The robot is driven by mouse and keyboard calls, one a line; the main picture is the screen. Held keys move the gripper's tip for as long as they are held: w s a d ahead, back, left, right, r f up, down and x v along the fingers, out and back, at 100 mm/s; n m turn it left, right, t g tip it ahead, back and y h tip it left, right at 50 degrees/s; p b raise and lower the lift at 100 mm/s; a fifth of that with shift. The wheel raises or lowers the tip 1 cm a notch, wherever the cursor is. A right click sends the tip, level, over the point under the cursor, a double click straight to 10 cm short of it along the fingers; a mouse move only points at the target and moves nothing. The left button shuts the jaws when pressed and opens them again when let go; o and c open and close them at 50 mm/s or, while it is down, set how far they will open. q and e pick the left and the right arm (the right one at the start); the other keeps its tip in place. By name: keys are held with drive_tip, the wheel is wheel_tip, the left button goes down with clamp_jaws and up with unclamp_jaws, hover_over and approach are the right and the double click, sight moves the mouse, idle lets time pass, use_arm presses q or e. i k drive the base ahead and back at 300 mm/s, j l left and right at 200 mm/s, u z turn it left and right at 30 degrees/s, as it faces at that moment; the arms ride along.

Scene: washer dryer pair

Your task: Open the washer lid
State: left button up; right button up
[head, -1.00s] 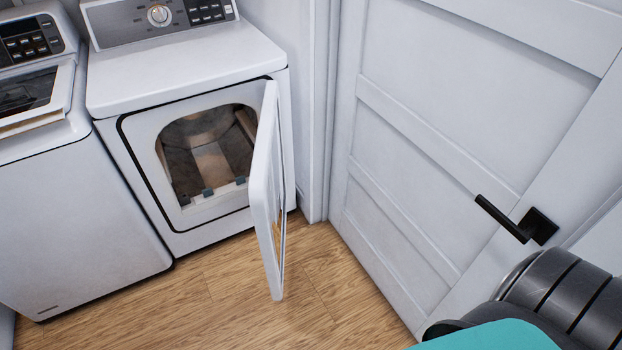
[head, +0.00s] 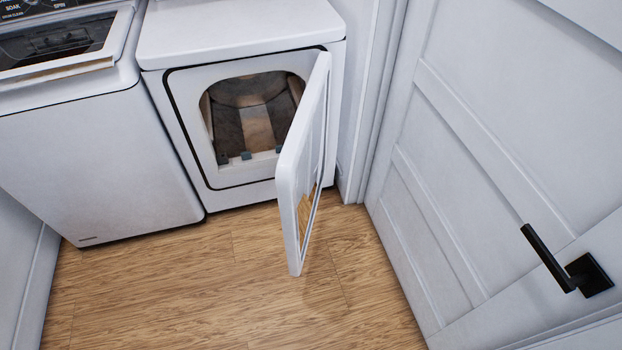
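The washer (head: 95,160) is the white top-loading machine on the left in the head view. Its lid (head: 65,45), with a dark window in a white frame, lies on its top at the upper left. The lid's front edge looks slightly raised above the body, with a tan strip under it. Part of the control panel (head: 40,8) shows behind the lid, cut by the top edge. Neither of my grippers is in view.
The dryer (head: 240,30) stands right of the washer. Its door (head: 300,160) is swung open, jutting over the wood floor (head: 190,285). A white room door (head: 480,130) with a black handle (head: 565,265) stands at the right. The floor in front is clear.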

sight(57, 49)
drive_tip(key=u, duration=1.45)
drive_tip(key=i, duration=0.2)
